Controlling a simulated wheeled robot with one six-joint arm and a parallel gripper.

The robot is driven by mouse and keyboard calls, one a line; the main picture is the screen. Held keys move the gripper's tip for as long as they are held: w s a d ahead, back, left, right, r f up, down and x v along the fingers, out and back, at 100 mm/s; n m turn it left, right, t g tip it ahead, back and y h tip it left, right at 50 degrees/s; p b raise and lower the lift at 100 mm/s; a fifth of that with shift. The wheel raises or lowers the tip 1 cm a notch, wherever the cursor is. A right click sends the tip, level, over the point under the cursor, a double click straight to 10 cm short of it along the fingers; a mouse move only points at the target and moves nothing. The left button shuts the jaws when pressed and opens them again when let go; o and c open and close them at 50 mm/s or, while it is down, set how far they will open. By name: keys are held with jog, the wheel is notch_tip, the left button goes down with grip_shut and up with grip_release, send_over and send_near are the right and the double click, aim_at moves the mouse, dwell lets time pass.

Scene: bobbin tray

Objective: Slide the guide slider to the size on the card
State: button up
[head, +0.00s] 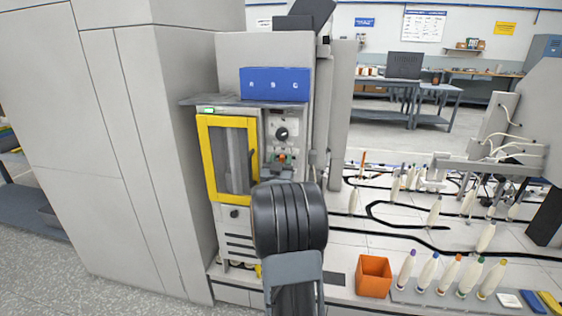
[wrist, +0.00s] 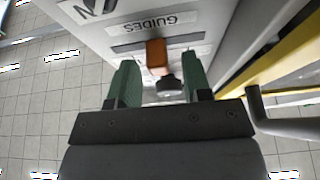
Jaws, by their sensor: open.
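The guide slider shows in the wrist view as a small orange-brown block (wrist: 157,53) on a pale panel, below an upside-down label reading GUIDES (wrist: 165,23). My gripper (wrist: 158,72) is open, with one green finger on each side of the slider and a gap to both. In the head view my black arm hides most of the gripper. I cannot make out a card with a size in either view.
A yellow-framed door (head: 205,160) stands left of the control panel, and its yellow edge (wrist: 275,50) shows in the wrist view. A blue box (head: 274,85) sits on top. An orange bin (head: 374,276) and several bobbins (head: 448,272) stand to the right.

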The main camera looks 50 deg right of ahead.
jog(key=shift+c, duration=0.2)
grip_shut()
dwell(0.4)
